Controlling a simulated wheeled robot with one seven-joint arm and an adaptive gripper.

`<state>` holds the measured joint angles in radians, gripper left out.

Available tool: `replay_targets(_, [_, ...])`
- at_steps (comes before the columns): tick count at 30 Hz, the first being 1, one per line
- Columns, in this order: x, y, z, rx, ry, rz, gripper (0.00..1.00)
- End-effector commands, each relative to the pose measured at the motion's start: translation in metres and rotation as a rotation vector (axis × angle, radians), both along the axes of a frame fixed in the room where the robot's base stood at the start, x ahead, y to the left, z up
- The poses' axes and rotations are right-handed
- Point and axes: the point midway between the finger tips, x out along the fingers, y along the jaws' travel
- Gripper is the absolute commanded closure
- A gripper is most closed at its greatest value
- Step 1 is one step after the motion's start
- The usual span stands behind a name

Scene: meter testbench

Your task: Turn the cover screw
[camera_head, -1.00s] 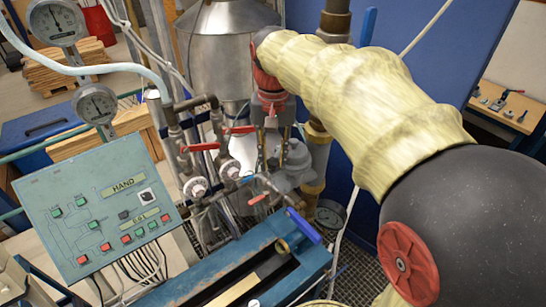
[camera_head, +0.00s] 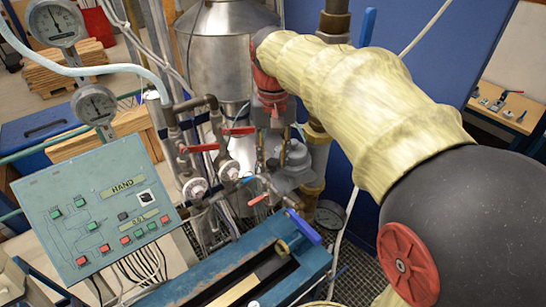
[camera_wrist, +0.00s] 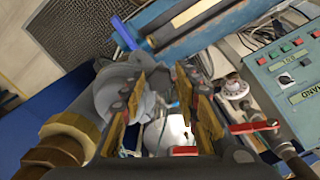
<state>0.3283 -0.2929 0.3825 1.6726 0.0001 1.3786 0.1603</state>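My gripper (camera_head: 272,160) points down among the pipes in the middle of the head view. In the wrist view the gripper (camera_wrist: 165,75) has its two yellow-and-dark fingers apart, with nothing visible clamped between them. A grey rounded meter body (camera_head: 293,160) stands just right of the fingers in the head view. In the wrist view the grey body (camera_wrist: 115,90) lies beside and partly behind the left finger. I cannot pick out the cover screw for certain; the fingers and arm hide part of this area.
Red-handled valves (camera_head: 200,148) and pipes crowd the left of my gripper. A green control panel (camera_head: 97,215) stands at left. A blue bench trough (camera_head: 205,272) with a blue lever (camera_head: 303,225) lies in front.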

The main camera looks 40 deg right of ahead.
Motion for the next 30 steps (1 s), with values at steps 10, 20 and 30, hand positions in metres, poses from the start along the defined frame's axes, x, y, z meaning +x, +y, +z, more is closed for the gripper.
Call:
replay_targets(10, [0.000,0.000,0.000,0.000,0.000,0.000,0.56])
replay_targets(20, [0.000,0.000,0.013,0.000,0.000,0.000,0.56])
replay_targets(30, [0.001,0.000,0.062,0.000,-0.001,0.000,0.56])
